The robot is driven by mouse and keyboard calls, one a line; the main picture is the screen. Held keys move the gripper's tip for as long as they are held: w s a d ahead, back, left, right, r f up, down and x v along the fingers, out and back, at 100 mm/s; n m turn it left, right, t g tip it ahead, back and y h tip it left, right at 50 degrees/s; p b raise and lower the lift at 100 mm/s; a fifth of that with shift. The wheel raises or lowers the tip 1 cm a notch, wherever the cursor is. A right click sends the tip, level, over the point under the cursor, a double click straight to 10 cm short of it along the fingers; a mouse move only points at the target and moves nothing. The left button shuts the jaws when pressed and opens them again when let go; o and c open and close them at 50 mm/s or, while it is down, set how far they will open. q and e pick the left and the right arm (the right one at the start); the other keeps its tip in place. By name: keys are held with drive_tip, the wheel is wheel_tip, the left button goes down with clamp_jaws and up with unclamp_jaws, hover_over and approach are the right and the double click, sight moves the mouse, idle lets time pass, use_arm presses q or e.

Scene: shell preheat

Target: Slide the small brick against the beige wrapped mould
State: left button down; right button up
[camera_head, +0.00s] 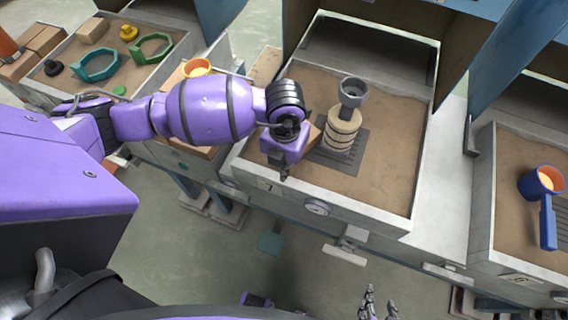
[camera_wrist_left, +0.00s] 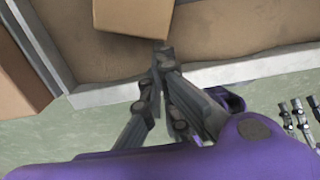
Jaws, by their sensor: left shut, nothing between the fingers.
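The beige wrapped mould (camera_head: 341,137) stands upright on a dark grated plate in the middle sand tray, with dark bands around it and a grey cup (camera_head: 352,91) on top. The small brick (camera_head: 314,136), tan, lies left of the mould, partly hidden behind my left gripper (camera_head: 283,172). I cannot tell whether brick and mould touch. In the left wrist view, the fingers (camera_wrist_left: 160,48) are shut and empty, their tips at the brick's (camera_wrist_left: 132,15) near corner; contact is unclear. My right gripper (camera_head: 379,303) is at the bottom edge, fingers apart and empty.
The sand tray's front wall (camera_head: 330,207) runs below my left gripper. Bare sand (camera_head: 393,145) lies right of the mould. A blue ladle (camera_head: 545,190) with orange inside rests at the right tray. Green ring shapes (camera_head: 97,65) sit in the left tray.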

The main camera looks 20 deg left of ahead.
use_arm(q)
drive_tip(key=w, duration=0.4)
drive_tip(key=shift+w+d, duration=0.1)
drive_tip(key=shift+w, duration=0.65)
use_arm(e)
drive_tip(key=shift+w+a+f, duration=0.1)
drive_tip(key=shift+w+f, duration=0.15)
drive_tip(key=shift+w, duration=0.05)
use_arm(q)
drive_tip(key=shift+s, duration=0.1)
use_arm(e)
drive_tip(key=shift+s, duration=0.25)
